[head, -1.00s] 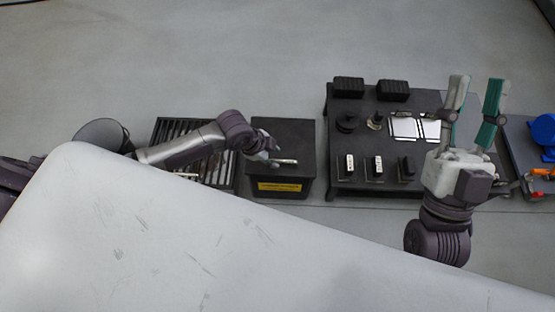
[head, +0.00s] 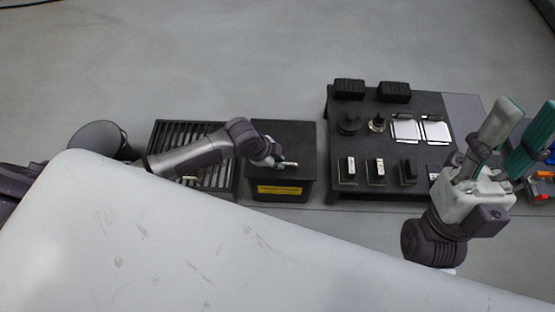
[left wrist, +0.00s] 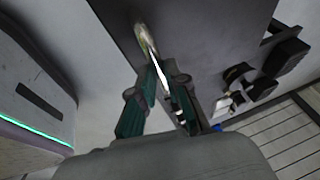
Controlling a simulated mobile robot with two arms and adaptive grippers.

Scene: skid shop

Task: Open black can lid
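The black can (head: 300,180) is box-shaped with a yellow label on its front. Its flat dark lid (head: 290,133) lies level and looks closed, with a pale metal handle (head: 290,163) near the front. My left gripper (head: 274,160) is at this handle. In the left wrist view, its teal fingers (left wrist: 158,70) are close together on both sides of the shiny handle (left wrist: 146,38), above the dark lid (left wrist: 205,35). The far finger contact is partly hidden. My right gripper (head: 530,122) is raised at the right, fingers apart and empty.
A slatted dark grate (head: 180,133) stands left of the can, with a round grey bin (head: 97,137) beyond it. A black table (head: 390,155) with blocks, knobs and white plates stands to the right. The floor behind is clear.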

